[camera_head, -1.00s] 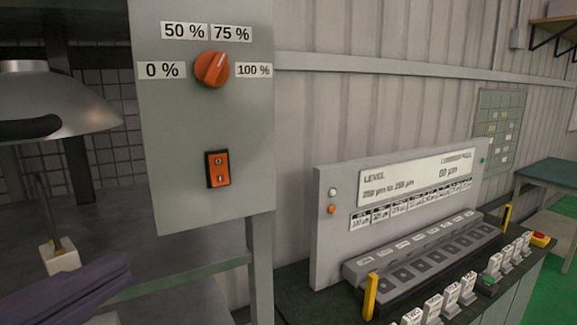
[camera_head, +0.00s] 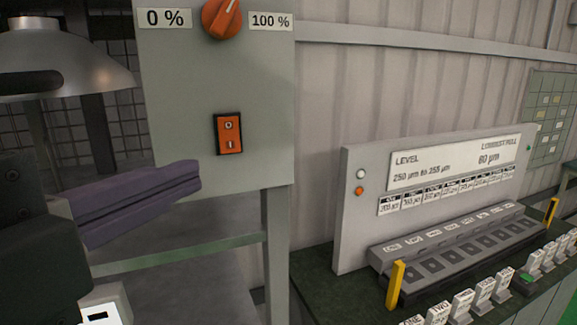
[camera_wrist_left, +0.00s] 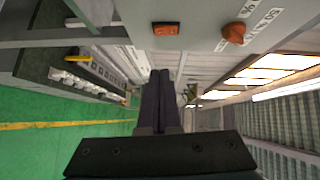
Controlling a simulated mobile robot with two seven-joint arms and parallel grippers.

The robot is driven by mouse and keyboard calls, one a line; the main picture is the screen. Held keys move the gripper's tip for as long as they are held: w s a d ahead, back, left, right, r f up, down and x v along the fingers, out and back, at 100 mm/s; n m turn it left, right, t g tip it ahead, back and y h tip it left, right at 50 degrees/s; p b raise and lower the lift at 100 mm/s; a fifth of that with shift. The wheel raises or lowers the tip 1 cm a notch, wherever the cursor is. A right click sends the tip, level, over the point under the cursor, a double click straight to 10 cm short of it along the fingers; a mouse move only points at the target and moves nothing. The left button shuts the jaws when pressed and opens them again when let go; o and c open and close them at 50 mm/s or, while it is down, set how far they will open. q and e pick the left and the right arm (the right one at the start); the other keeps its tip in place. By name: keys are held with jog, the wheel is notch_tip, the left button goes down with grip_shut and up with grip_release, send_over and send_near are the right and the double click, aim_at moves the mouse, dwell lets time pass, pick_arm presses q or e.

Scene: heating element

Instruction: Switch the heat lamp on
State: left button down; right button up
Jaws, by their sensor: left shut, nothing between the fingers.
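An orange rocker switch (camera_head: 228,133) in a black frame is set in the grey control panel (camera_head: 180,75). An orange knob (camera_head: 221,16) sits higher on the panel, between labels "0 %" and "100 %". The silver heat lamp shade (camera_head: 65,60) hangs at the left. My left gripper (camera_head: 195,178) has purple fingers, shut and empty. In the head view its tips appear below and left of the switch. The left wrist view shows the gripper (camera_wrist_left: 160,75), the switch (camera_wrist_left: 166,29) and the knob (camera_wrist_left: 233,34). The gap between fingertips and panel is hard to judge. My right gripper is not seen.
To the right, a grey level gauge board (camera_head: 365,235) stands on a dark bench (camera_head: 330,290) with yellow posts (camera_head: 395,285) and several labelled white blocks (camera_head: 463,302). A green rail (camera_head: 180,252) runs below the panel.

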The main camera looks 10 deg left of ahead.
aim_at(236, 148)
pick_arm(q)
jog(key=p+x, duration=0.1)
jog(key=x, duration=0.2)
jog(key=a+p+x, duration=0.1)
jog(key=x, duration=0.1)
jog(key=p+x, duration=0.1)
jog(key=x, duration=0.2)
jog(key=shift+w+a+r+p, duration=0.1)
jog(key=shift+w+a+p, duration=0.2)
jog(key=shift+w, duration=0.25)
jog(key=shift+w+a+f, duration=0.2)
jog(key=shift+w+a, duration=0.15)
jog(key=shift+w, duration=0.15)
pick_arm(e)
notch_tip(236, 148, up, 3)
pick_arm(q)
jog(key=shift+f, duration=0.15)
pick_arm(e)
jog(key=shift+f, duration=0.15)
pick_arm(q)
jog(key=shift+w+a+f+b, duration=0.15)
jog(key=shift+f+b, duration=0.15)
jog(key=shift+b, duration=0.25)
jog(key=shift+r, duration=0.25)
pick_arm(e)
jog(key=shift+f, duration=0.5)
